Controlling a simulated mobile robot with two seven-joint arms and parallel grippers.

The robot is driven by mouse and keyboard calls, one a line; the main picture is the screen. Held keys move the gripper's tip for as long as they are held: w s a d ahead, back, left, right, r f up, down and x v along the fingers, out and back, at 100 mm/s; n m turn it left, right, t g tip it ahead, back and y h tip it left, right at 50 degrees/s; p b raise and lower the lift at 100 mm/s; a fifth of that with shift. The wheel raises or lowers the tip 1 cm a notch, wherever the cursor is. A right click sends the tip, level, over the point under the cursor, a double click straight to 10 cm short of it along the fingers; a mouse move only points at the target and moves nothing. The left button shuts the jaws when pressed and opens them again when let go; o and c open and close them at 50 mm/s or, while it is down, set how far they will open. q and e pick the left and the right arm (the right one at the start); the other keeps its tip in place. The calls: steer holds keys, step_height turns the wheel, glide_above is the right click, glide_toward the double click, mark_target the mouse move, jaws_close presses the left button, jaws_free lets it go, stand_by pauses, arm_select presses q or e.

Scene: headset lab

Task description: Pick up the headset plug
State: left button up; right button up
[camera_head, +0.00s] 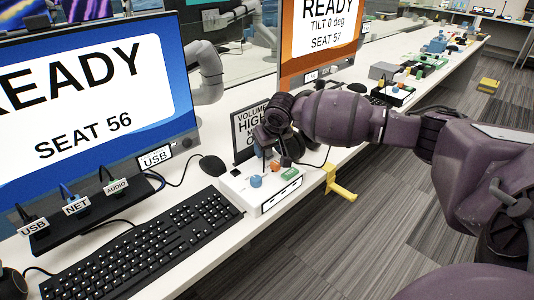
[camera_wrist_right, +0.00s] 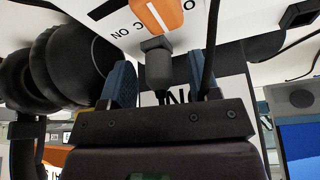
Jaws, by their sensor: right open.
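There is a gap on both sides, and the fingers are open. In the head view my right gripper (camera_head: 266,142) points down over the back of the white control box (camera_head: 250,199). A small orange part (camera_head: 275,166) shows just below it. Black rounded pads, perhaps the headset (camera_wrist_right: 70,65), are at the left of the wrist view. My left gripper is not in view.
The box carries a blue knob (camera_head: 256,181) and a green part (camera_head: 290,174). A volume display (camera_head: 243,148) stands close behind. A keyboard (camera_head: 150,248), a mouse (camera_head: 212,166) and a large monitor (camera_head: 90,100) are to the left. A yellow clamp (camera_head: 338,184) grips the desk edge.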

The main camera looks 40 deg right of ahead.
steer(key=c, duration=0.9)
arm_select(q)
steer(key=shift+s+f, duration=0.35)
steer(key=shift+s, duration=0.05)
arm_select(e)
steer(key=shift+c, duration=0.5)
step_height(320, 180, up, 7)
steer(key=shift+f+p, duration=0.1)
steer(key=shift+p, duration=0.9)
steer(key=shift+r+p, duration=2.1)
steer(key=shift+r, duration=4.55)
arm_select(q)
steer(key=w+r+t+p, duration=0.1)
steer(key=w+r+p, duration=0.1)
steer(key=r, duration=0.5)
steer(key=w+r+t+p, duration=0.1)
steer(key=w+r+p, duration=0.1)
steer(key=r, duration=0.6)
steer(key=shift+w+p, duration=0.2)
steer(key=shift+p, duration=0.25)
arm_select(e)
steer(key=a, duration=1.1)
steer(key=shift+a, duration=0.35)
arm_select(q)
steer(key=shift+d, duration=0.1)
arm_select(e)
steer(key=shift+f, duration=0.2)
